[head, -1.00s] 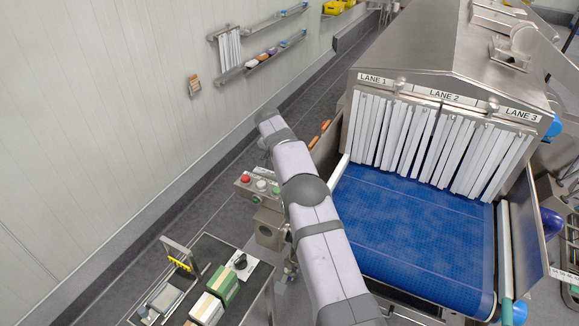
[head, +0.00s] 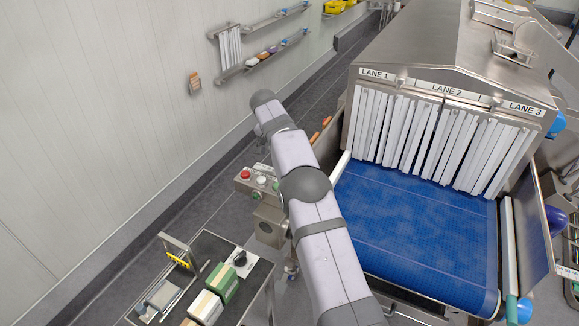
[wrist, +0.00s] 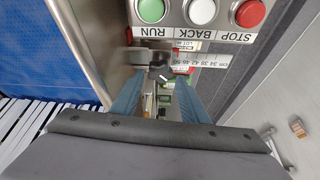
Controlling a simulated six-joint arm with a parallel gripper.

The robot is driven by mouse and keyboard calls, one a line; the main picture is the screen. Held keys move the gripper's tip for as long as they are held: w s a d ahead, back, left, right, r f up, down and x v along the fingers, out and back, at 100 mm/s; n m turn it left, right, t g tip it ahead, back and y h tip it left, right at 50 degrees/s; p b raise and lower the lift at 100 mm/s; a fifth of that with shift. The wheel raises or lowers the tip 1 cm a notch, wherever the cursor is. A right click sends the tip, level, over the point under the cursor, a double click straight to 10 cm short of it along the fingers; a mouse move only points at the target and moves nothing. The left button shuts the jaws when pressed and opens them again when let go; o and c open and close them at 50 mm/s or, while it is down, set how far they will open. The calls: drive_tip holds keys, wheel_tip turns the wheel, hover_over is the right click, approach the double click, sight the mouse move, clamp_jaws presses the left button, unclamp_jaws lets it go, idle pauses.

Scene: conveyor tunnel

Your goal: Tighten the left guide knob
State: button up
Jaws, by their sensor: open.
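In the wrist view a dark knob (wrist: 160,72) with a white line on its face sits on a metal bracket by the guide rail, beside a numbered scale (wrist: 208,62). My gripper (wrist: 158,86) is open, its two blue fingers pointing at the knob, one on each side of it in the picture. I cannot tell whether the fingertips reach past the knob or stop short, and no contact shows. In the head view my arm covers the knob and the gripper.
Green RUN (wrist: 150,10), white BACK (wrist: 201,11) and red STOP (wrist: 249,13) buttons lie close beyond the knob. The blue conveyor belt (head: 415,235) and white strip curtain (head: 425,140) are to the right. A tool cart (head: 205,250) stands at lower left.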

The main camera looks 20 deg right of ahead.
drive_tip(key=shift+b+v, duration=0.4)
drive_tip(key=shift+v, duration=1.5)
